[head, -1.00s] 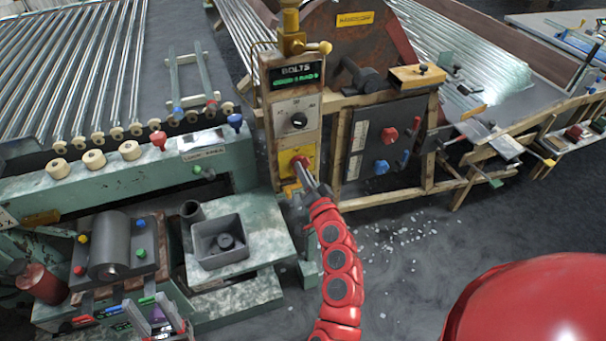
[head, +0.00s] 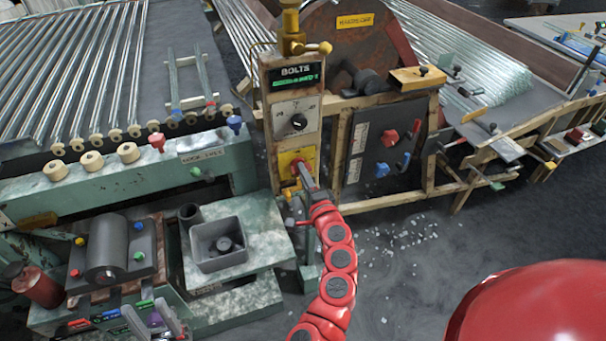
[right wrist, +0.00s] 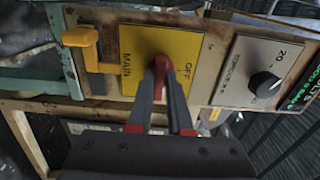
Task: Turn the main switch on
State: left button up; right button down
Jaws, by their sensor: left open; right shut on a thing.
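The main switch is a red handle (right wrist: 158,64) on a yellow plate (right wrist: 137,40) marked MAIN and OFF in the right wrist view. In the head view the yellow plate (head: 285,158) sits low on the upright control panel, under the BOLTS display. My right gripper (head: 303,170) is at the plate; its two fingers (right wrist: 160,76) are shut on the red handle, covering part of it. My left gripper (head: 152,326) is open and empty at the bottom left, partly cut off by the frame edge.
A dark panel (head: 374,150) with red and blue knobs stands to the right. A green machine with a grey box (head: 218,262) fills the left. Small shards litter the floor.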

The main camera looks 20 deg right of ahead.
dwell(0.3)
jog(key=c, duration=0.8)
grip_release()
jog(key=shift+c, duration=0.2)
jog(key=shift+s, duration=0.15)
jog(key=s+p, duration=0.2)
jog(key=s, duration=1.5)
jog(key=shift+d, duration=0.3)
jog(key=shift+s, duration=0.1)
